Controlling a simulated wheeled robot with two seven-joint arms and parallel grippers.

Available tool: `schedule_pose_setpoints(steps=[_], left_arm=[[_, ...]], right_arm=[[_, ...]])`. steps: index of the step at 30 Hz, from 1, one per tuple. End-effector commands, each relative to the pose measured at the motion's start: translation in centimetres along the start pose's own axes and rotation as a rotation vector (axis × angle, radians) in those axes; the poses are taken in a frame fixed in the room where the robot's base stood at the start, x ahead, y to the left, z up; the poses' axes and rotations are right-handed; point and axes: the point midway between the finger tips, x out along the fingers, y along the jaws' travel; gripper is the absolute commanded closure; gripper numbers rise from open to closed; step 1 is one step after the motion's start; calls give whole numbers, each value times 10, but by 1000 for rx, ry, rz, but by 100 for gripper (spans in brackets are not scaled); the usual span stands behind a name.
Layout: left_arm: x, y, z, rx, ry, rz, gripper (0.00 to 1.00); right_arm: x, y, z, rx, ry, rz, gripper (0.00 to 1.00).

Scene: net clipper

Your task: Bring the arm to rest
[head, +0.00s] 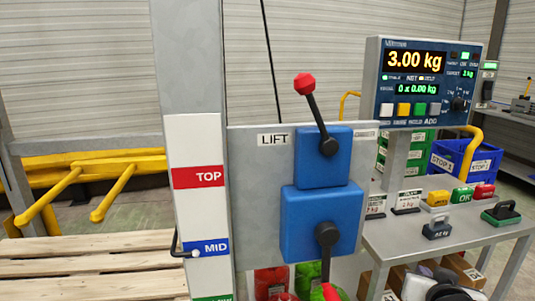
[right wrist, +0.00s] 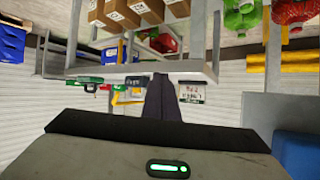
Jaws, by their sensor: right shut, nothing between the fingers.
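My right gripper (head: 432,283) is at the bottom right of the head view, in front of the grey side table. In the right wrist view its dark fingers (right wrist: 160,98) are together with nothing between them. My left gripper is in neither view. The lift panel (head: 258,190) carries an upper lever (head: 312,105) with a red knob, tilted up and left. A lower lever (head: 327,250) points down, its red knob cut by the frame's bottom edge. The right gripper is to the right of both levers and apart from them.
The side table (head: 400,238) holds a yellow, a green and a red button and black- and green-handled weights. Cardboard boxes (head: 462,272) stand below it. A display (head: 425,62) reads 3.00 kg. A post (head: 205,140) marked TOP and MID stands beside wooden slats (head: 90,262).

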Motion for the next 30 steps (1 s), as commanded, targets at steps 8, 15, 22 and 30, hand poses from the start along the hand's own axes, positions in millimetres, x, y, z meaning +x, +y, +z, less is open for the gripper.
schedule_pose_setpoints(steps=[8,15,22,30], left_arm=[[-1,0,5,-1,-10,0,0],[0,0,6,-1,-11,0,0],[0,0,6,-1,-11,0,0],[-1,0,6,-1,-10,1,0]], right_arm=[[-88,-6,185,-334,-426,-144,100],[-167,-2,268,-509,-666,-283,100],[-197,-8,313,-577,-737,-390,100],[-161,-37,354,-520,-585,-472,100]])
